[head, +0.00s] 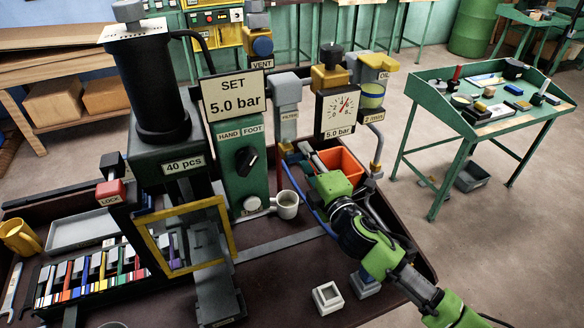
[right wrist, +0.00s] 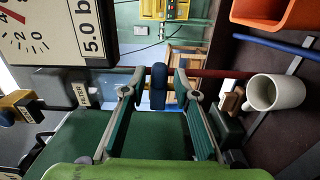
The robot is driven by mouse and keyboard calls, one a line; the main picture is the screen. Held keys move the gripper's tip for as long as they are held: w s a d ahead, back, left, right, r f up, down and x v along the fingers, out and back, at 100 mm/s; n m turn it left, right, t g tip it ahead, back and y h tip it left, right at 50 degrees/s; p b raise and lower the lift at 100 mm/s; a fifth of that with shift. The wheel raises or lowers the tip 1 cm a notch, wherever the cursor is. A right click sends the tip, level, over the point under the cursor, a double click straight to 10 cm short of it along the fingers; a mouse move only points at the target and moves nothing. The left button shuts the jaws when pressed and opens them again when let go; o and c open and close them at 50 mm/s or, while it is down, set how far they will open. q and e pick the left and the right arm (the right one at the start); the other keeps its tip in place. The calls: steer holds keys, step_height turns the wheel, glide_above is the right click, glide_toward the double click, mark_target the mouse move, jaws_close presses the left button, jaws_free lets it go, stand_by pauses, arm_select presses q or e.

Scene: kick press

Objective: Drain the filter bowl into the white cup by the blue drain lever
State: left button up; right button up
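My right gripper (head: 306,158) reaches in below the filter (head: 287,92) in the head view. In the right wrist view its two fingers (right wrist: 159,80) stand apart, one on each side of the blue drain lever (right wrist: 158,88). Small gaps seem to show, so I see no firm grip. The filter's grey body with its label (right wrist: 82,95) shows at the left of that view; its bowl is not clear. The white cup (head: 287,204) stands upright on the bench below the filter; it also shows in the right wrist view (right wrist: 277,92). My left gripper is out of view.
An orange bin (head: 343,170) is close behind my right gripper. The pressure gauge (head: 337,112) and oiler (head: 373,92) stand to its right. A green selector box (head: 245,175) is to the left. A white square holder (head: 327,298) sits near the front edge.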

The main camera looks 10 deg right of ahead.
steer(key=s+d, duration=0.1)
steer(key=s, duration=0.5)
steer(key=shift+p, duration=0.35)
steer(key=shift+d, duration=0.1)
stand_by(0.5)
